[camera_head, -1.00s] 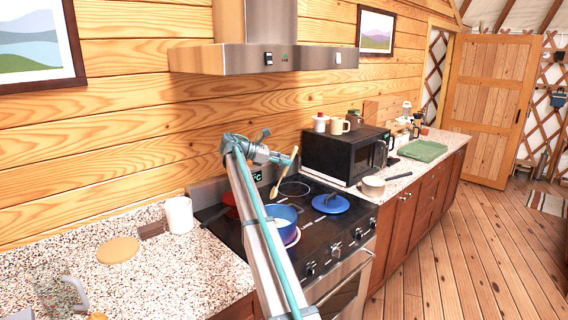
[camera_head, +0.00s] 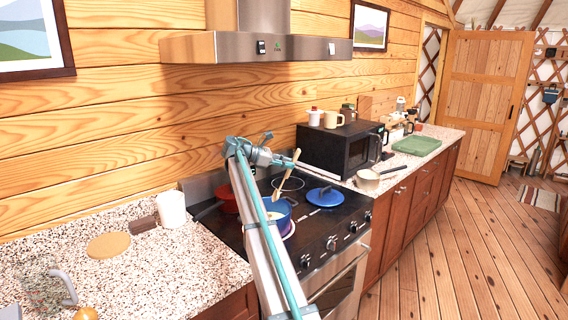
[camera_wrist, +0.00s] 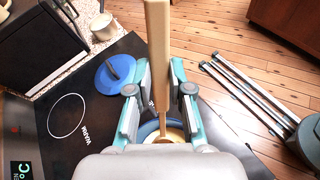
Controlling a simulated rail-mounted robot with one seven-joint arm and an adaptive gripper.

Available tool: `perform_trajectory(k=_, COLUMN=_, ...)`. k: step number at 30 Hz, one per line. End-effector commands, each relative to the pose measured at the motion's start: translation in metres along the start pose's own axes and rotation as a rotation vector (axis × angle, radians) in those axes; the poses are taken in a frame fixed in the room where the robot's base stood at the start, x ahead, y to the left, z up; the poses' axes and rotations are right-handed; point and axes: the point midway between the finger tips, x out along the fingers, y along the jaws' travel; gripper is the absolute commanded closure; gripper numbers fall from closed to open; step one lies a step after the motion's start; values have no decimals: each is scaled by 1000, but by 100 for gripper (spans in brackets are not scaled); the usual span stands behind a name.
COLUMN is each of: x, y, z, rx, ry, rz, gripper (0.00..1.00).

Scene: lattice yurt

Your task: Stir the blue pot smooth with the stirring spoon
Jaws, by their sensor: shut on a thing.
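My gripper (camera_head: 284,161) is shut on the wooden stirring spoon (camera_head: 284,178) above the stove. The spoon slants down toward the blue pot (camera_head: 286,212). In the wrist view, its pale handle (camera_wrist: 158,45) runs between the fingers (camera_wrist: 158,92), and its lower end is over the pot. The blue pot stands on the front left of the stove, partly hidden by my arm, with pale yellowish contents showing. I cannot tell whether the spoon's end touches them.
A blue lid (camera_head: 325,197) lies on the stove right of the pot. A red pan (camera_head: 227,199) is at the back left. The range hood (camera_head: 256,46) hangs above.

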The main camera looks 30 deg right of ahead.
Motion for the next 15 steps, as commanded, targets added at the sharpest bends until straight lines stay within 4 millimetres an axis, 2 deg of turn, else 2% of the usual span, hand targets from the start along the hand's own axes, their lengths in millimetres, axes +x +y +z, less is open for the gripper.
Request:
perform_trajectory(k=6, x=14, y=-8, z=-10, rx=0, ry=0, rz=0, gripper=100)
perform_trajectory(k=15, x=12, y=-6, z=-30, rx=-2, ry=0, rz=0, gripper=100)
